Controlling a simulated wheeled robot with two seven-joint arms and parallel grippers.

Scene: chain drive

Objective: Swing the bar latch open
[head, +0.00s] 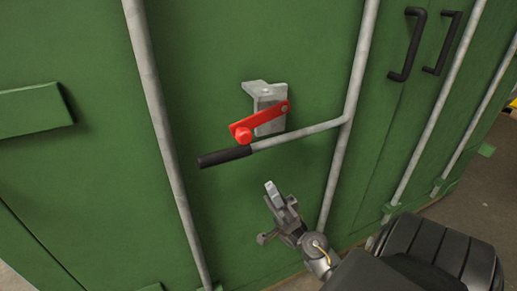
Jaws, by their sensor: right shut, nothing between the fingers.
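The bar latch shows as a grey lever handle (297,136) with a black grip (225,157), joined to a vertical grey rod (357,75) on the green container door. The lever lies out to the left, slightly tilted down. Above it a red catch (262,120) with a red knob (243,136) is pivoted on a grey metal bracket (268,97). The red catch slants down to the left, just above the lever. My right gripper (272,190) is shut and empty, below the lever and apart from it. My left gripper is not in view.
A second vertical rod (160,110) runs left of the black grip. Black door handles (408,45) and more rods stand at the upper right. A green block (32,110) sticks out at the left.

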